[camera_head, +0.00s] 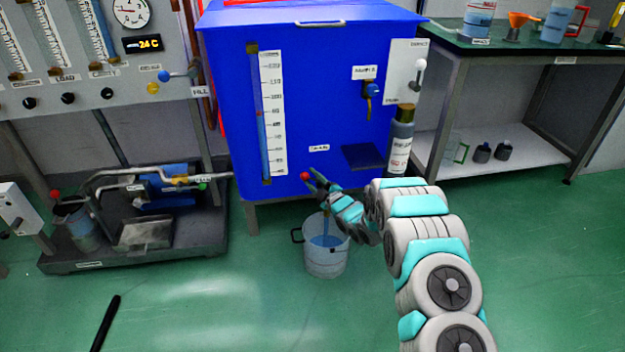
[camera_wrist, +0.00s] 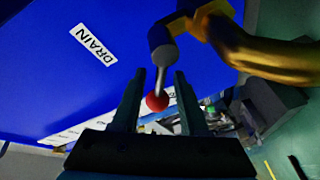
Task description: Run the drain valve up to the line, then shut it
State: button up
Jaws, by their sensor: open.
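The drain valve is on the front of the blue tank (camera_head: 300,95). Its lever ends in a red knob (camera_head: 305,177). In the wrist view the red knob (camera_wrist: 157,101) sits between the two fingers of my gripper (camera_wrist: 160,76), on a grey lever below a brass pipe (camera_wrist: 250,52). The fingers are apart and not closed on it. In the head view my gripper (camera_head: 319,181) is beside the knob, hiding most of the valve. A clear bucket (camera_head: 326,265) stands on the floor below, with blue liquid inside. I cannot make out a line on it.
A sight tube (camera_head: 259,120) with a scale runs down the tank front. A dark bottle (camera_head: 400,140) stands close to my arm at right. A pump bench (camera_head: 140,230) is on the left, a workbench (camera_head: 520,50) on the right. Floor in front is mostly clear.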

grip_shut()
jog(key=shift+f, duration=0.1)
dwell(1.2)
